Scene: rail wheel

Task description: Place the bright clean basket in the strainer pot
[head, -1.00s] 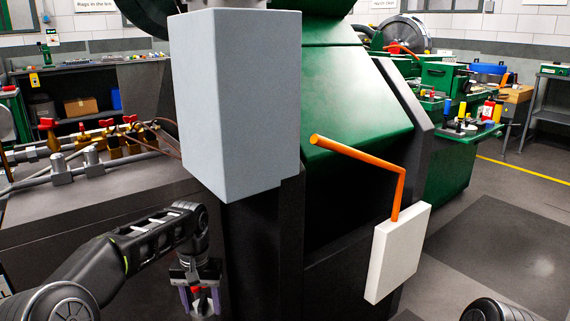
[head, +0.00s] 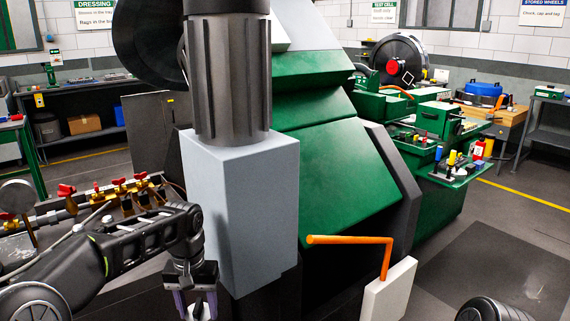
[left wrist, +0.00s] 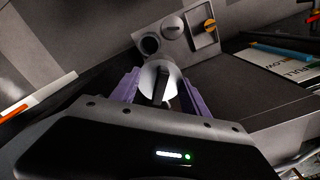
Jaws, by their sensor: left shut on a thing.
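My left gripper (head: 195,303) is low in the head view, pointing down, with purple fingers. In the left wrist view its fingers (left wrist: 158,92) are shut on a pale round piece (left wrist: 158,70) with a dark bar across it. I cannot tell whether this piece is the bright clean basket. Beyond it is a grey plate (left wrist: 180,48) with a dark round hole (left wrist: 150,45), a round cap (left wrist: 172,26) and a recess with a yellow handle (left wrist: 209,25). I cannot tell whether the hole is the strainer pot. My right gripper is out of view.
A tall grey box (head: 240,205) stands close beside my left arm. A green machine (head: 340,180) is behind it, with an orange bar (head: 350,240) on a white block (head: 388,290). Brass valves with red handles (head: 120,190) are at left. Open floor lies at right.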

